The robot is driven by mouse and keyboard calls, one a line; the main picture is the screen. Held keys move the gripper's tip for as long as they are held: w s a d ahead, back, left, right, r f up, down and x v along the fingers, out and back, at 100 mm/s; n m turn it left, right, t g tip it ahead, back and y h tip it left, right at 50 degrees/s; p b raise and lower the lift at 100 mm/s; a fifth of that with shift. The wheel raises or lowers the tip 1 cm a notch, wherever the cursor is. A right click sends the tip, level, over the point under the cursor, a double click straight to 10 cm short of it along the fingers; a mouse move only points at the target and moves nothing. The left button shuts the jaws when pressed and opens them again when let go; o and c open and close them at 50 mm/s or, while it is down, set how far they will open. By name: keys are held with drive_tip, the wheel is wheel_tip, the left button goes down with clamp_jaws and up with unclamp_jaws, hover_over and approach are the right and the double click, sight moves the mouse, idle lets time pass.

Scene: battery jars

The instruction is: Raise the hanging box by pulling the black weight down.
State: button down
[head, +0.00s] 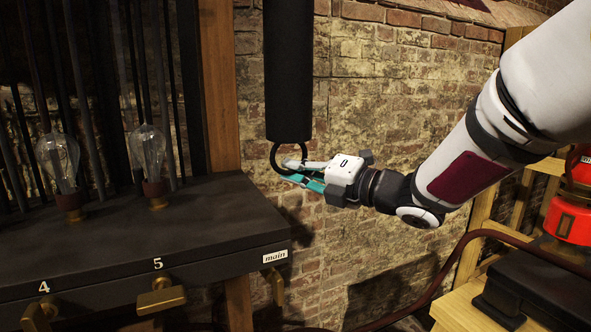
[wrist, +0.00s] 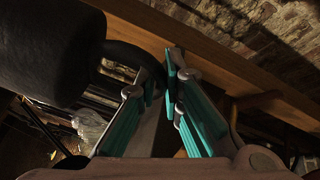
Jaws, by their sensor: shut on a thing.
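The black weight (head: 289,75) is a long dark cylinder hanging upright in front of the brick wall in the head view. A black ring (head: 275,160) hangs from its lower end. My gripper (head: 291,172), white with teal fingers, reaches in from the right and is shut on the ring. In the wrist view the weight (wrist: 50,50) fills the upper left, and the ring (wrist: 125,55) runs to between my fingertips (wrist: 160,85). The hanging box is not in view in either picture.
A dark bench (head: 150,225) with glass bulbs (head: 148,150), brass knobs and a "main" label stands at left, beside a wooden post (head: 220,85). At right are a wooden stand (head: 465,305) and red lamps (head: 572,222). The space below the ring looks clear.

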drive_tip(key=c, duration=1.7)
unclamp_jaws()
drive_tip(key=shift+w+d+f, duration=0.2)
drive_tip(key=shift+w+d, duration=0.2)
drive_tip(key=shift+d, duration=0.2)
drive_tip(key=shift+s, duration=0.1)
drive_tip(key=v, duration=1.1)
drive_tip(key=shift+s+d, duration=0.15)
drive_tip(key=shift+s, duration=0.3)
drive_tip(key=shift+r, duration=0.15)
